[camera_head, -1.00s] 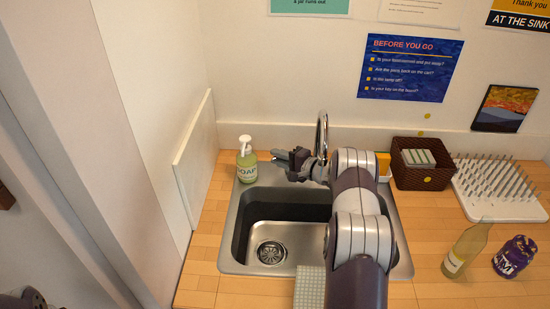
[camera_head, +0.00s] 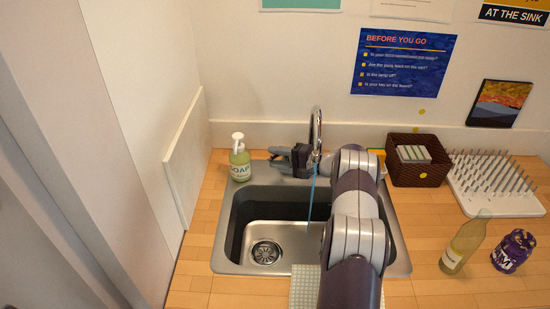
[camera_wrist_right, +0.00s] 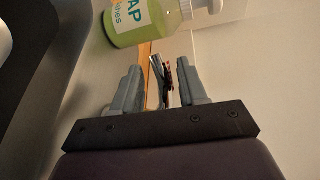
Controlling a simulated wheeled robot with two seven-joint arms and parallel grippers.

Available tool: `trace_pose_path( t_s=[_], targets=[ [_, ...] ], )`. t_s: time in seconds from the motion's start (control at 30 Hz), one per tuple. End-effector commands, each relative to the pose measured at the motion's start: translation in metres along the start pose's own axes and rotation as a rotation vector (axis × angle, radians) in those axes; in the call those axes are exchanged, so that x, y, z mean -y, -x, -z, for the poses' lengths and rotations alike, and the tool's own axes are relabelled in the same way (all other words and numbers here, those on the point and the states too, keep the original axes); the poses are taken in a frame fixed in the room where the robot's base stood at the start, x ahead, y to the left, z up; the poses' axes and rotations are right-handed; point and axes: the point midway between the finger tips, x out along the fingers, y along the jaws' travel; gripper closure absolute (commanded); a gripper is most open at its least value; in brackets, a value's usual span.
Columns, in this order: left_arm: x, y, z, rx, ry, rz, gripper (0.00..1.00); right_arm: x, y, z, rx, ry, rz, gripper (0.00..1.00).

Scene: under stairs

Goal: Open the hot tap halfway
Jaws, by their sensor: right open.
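The chrome tap spout (camera_head: 317,130) rises behind the sink, and a thin blue stream of water (camera_head: 311,195) falls from it into the basin. My right gripper (camera_head: 278,156) is at the back rim, just left of the spout. In the right wrist view, its two grey fingers (camera_wrist_right: 158,82) are apart. A thin metal lever with a dark red part (camera_wrist_right: 163,80), which looks like the hot tap's handle, shows between them; I cannot tell whether a finger touches it. In the head view the gripper and arm hide the handle. My left gripper is out of view.
A soap bottle (camera_head: 239,160) stands close left of the right gripper and also shows in the wrist view (camera_wrist_right: 145,20).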

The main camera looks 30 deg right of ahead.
Motion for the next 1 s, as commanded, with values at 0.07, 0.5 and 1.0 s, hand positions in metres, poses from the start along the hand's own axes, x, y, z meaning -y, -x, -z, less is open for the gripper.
trace_pose_path(
  t_s=[0.07,0.5,1.0],
  targets=[
    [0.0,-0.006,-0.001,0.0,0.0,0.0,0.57,-0.003,0.018,0.001,-0.005,-0.001,0.0,0.58],
    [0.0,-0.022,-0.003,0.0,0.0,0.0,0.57,-0.001,0.112,0.001,-0.002,0.0,0.0,0.58],
    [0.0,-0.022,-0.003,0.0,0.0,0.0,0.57,0.0,0.116,0.0,-0.001,0.0,0.0,0.58]
  ],
)
